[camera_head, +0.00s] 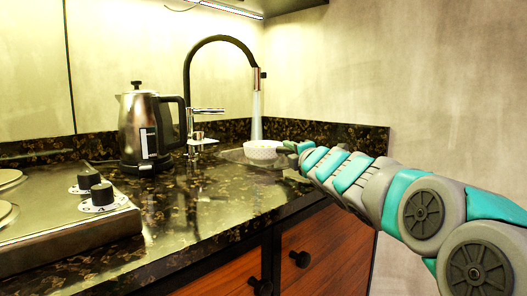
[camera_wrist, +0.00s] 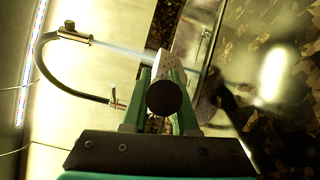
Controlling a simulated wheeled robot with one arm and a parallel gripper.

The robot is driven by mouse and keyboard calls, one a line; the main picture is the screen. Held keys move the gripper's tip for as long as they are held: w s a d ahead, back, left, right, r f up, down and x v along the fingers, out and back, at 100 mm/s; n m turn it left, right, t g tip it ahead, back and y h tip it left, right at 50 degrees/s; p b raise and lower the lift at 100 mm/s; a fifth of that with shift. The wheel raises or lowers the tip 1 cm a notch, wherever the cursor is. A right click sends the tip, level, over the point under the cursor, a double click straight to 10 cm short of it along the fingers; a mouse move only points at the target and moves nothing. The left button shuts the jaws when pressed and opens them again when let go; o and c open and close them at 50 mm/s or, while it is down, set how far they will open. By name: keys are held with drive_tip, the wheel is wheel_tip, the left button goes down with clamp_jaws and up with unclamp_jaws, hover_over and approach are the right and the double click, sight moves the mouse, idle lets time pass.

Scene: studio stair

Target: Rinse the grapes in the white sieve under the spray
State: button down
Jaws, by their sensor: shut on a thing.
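The white sieve (camera_head: 262,152) is over the sink at the back of the counter, below the black tap (camera_head: 222,40). A pale water stream (camera_head: 257,115) falls from the tap's spout onto the sieve. A little yellow-green shows at its rim, likely the grapes; they are too small to tell apart. My gripper (camera_head: 292,150) reaches in from the right, beside the sieve. In the wrist view the green fingers are shut on a dark round-ended handle (camera_wrist: 166,98), with the white sieve (camera_wrist: 161,64) just beyond and the spray (camera_wrist: 118,49) meeting it. The sieve's inside is hidden there.
A steel kettle (camera_head: 138,130) stands left of the tap. A stove (camera_head: 60,225) with knobs is at the front left. A wall closes off the back and right. The dark speckled counter (camera_head: 205,205) is clear in the middle.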

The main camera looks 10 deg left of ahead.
drive_tip(key=shift+r, duration=0.1)
drive_tip(key=shift+s+d+r+p, duration=0.25)
drive_tip(key=shift+s+r+p, duration=0.4)
drive_tip(key=shift+s+r, duration=0.35)
drive_tip(key=shift+s+d+r+p, duration=0.25)
drive_tip(key=shift+s+r+p, duration=0.5)
drive_tip(key=shift+s, duration=0.3)
drive_tip(key=shift+s+d+r, duration=0.1)
drive_tip(key=shift+s+r, duration=0.1)
drive_tip(key=shift+s, duration=0.2)
